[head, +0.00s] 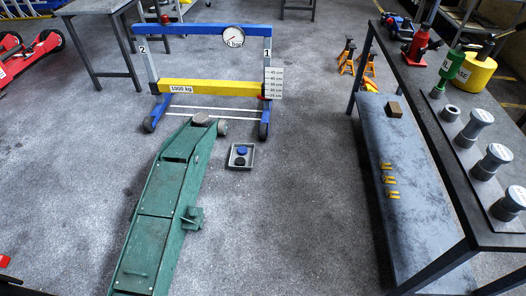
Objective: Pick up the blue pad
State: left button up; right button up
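The blue pad (242,150) is a small round disc in a shallow grey tray (232,163) on the floor, right of the green trolley jack's front end. A dark round pad (239,161) lies in the same tray, just nearer to me. The green trolley jack (155,215) stretches from the bottom of the head view up to its round saddle (201,118). Neither of my grippers shows in the head view.
A blue and yellow frame (205,86) with a gauge stands behind the tray. A workbench (440,100) with a lower shelf (370,150) runs along the right. The floor between tray and bench is clear. Red jacks (30,58) stand far left.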

aim_at(242, 150)
jog(key=i+l+u, duration=0.3)
jog(key=i+u, duration=0.1)
jog(key=u, duration=0.2)
jog(key=i+l+u, duration=0.1)
jog(key=u, duration=0.2)
jog(key=i+l+u, duration=0.5)
jog(key=l+u, duration=0.15)
jog(key=i+l+u, duration=0.2)
jog(key=l+u, duration=0.15)
